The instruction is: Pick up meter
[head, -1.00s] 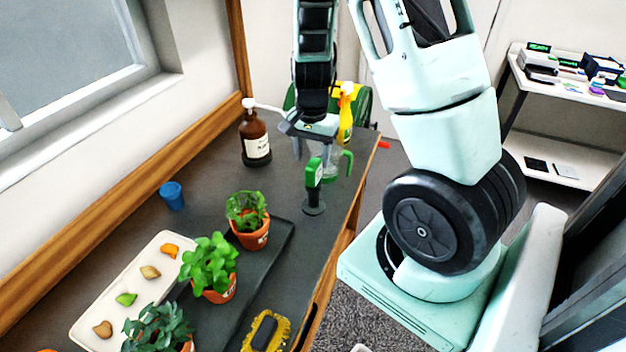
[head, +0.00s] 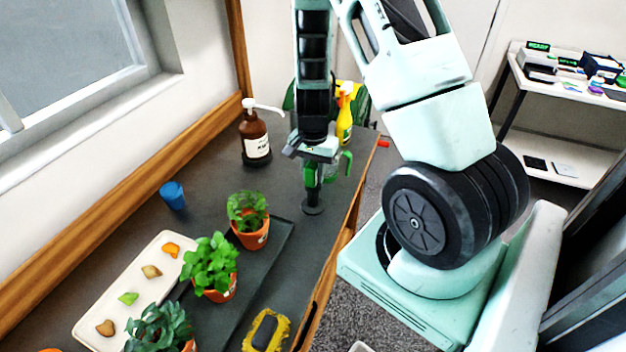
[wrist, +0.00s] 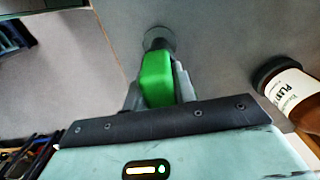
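The meter (head: 311,178) has a green head and stands upright on a dark stem with a round black base near the table's right edge. In the wrist view its green top (wrist: 157,77) lies between my fingers. My gripper (head: 317,172) points down over the meter, with a finger on each side of the green head. In the wrist view the fingers (wrist: 159,88) lie close along both sides of it. Whether they press on it cannot be made out. My gripper hides much of the head in the head view.
A brown pump bottle (head: 256,140) stands left of my gripper, and a yellow spray bottle (head: 345,115) behind it. A green-handled clear container (head: 346,162) is close on the right. Potted plants (head: 249,222), a blue cup (head: 173,196) and a pale tray (head: 88,318) are nearer.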

